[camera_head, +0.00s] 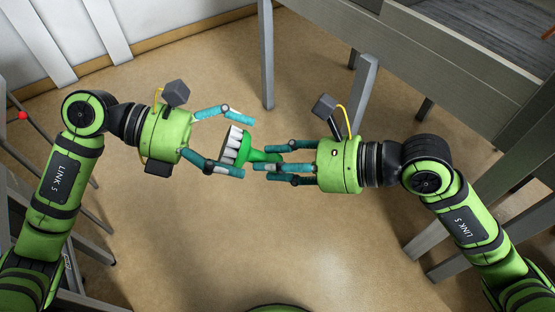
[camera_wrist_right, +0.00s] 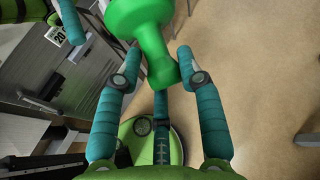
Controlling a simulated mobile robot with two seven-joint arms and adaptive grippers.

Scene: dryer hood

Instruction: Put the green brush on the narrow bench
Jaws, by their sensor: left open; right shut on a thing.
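The green brush (camera_head: 244,150), with pale bristles at its left end, is held in the air between my two grippers. My right gripper (camera_head: 264,161) is shut on its handle from the right. The right wrist view also shows the green handle (camera_wrist_right: 163,68) between the teal fingers. My left gripper (camera_head: 246,146) is open, its fingers on either side of the bristle end; I cannot tell if they touch it. A grey bench-like piece (camera_head: 430,50) stands at the upper right; I cannot tell whether it is the narrow bench.
Grey slatted furniture (camera_head: 85,245) stands at the left edge, and more grey frames (camera_head: 520,228) at the right edge. A white wall (camera_head: 150,20) closes the back. The brown floor (camera_head: 300,250) below the grippers is clear.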

